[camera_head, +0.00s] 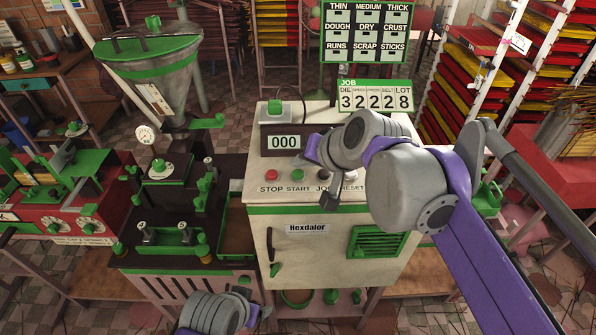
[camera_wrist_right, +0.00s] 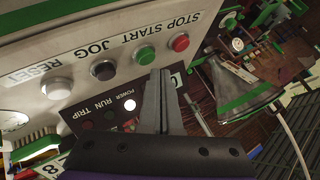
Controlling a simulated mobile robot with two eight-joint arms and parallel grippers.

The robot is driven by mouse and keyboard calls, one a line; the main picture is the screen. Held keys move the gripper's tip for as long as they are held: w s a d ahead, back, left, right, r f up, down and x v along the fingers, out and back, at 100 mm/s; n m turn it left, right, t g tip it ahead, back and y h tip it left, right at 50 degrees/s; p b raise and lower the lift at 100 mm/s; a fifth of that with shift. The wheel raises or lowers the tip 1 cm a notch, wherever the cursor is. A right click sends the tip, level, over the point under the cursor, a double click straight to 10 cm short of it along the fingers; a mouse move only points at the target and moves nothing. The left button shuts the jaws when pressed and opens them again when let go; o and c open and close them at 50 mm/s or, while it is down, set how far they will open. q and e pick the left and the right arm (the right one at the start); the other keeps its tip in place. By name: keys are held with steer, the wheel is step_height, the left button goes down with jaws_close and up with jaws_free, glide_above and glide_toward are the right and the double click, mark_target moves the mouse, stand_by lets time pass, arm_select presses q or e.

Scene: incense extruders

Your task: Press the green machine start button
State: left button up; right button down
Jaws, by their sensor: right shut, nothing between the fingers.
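The green START button (camera_head: 297,178) is on the sloped control panel of the white cabinet, between the red STOP button (camera_head: 271,175) and the dark JOG button (camera_head: 322,173). In the right wrist view, which is upside down, the green button (camera_wrist_right: 145,54) shows just beyond the fingertips. My right gripper (camera_head: 303,163) is shut and empty, close to the START button; I cannot tell whether it touches. Its closed fingers also show in the wrist view (camera_wrist_right: 162,74). My left gripper (camera_head: 258,310) is low at the bottom edge, below the panel and partly cut off.
The RESET button (camera_wrist_right: 57,89) is farther along the row. A 000 display (camera_head: 283,142) stands behind the buttons, with indicator lights (camera_wrist_right: 129,105) beside it. A hopper (camera_head: 155,65) and dark machine (camera_head: 175,210) stand left. Stacked trays (camera_head: 470,90) are at right.

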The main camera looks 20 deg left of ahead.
steer(key=shift+f, duration=0.15)
steer(key=shift+f, duration=0.3)
steer(key=shift+f+b, duration=0.3)
steer(key=shift+f, duration=0.2)
stand_by(0.6)
stand_by(0.4)
steer(key=shift+r+p, duration=0.85)
steer(key=shift+r, duration=0.1)
step_height(320, 180, up, 5)
steer(key=p, duration=0.4)
